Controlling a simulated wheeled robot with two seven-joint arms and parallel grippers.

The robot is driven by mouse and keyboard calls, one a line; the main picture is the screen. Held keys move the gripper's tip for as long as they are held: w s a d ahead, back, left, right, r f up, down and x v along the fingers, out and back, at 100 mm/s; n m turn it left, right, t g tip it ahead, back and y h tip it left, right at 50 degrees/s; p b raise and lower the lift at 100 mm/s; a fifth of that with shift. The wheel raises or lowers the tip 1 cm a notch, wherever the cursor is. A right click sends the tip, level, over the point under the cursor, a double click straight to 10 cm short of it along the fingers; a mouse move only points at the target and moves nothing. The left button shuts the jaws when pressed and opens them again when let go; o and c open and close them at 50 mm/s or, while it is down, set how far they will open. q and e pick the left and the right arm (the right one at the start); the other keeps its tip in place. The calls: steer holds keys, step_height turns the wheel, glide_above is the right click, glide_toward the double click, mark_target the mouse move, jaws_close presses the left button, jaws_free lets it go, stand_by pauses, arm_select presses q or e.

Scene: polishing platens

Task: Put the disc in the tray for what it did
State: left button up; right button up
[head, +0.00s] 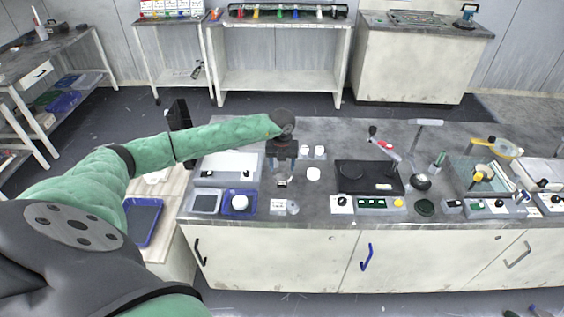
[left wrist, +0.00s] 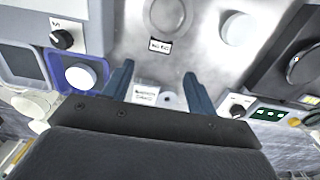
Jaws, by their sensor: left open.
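My left gripper (head: 281,178) is open and empty, pointing down over the grey bench. It also shows in the left wrist view (left wrist: 158,72), with bare bench between its fingers. A white disc (head: 313,173) lies on the bench right of the gripper, also in the left wrist view (left wrist: 238,28). Another white round piece (head: 239,202) sits in a blue-rimmed tray (head: 228,212) to the left. A grey tray (head: 206,202) stands beside it. A round grey piece (left wrist: 167,14) lies beyond the fingertips, beside a small label (left wrist: 160,46). My right gripper is out of view.
A label card (head: 277,206) and small cup (head: 293,208) stand at the front edge. A black machine (head: 368,178) is to the right, a pale-topped unit (head: 229,165) to the left. Another blue tray (head: 143,221) rests on the left side table.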

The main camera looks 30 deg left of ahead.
arm_select(q)
steer(key=shift+r+b, duration=0.4)
steer(key=shift+r, duration=1.25)
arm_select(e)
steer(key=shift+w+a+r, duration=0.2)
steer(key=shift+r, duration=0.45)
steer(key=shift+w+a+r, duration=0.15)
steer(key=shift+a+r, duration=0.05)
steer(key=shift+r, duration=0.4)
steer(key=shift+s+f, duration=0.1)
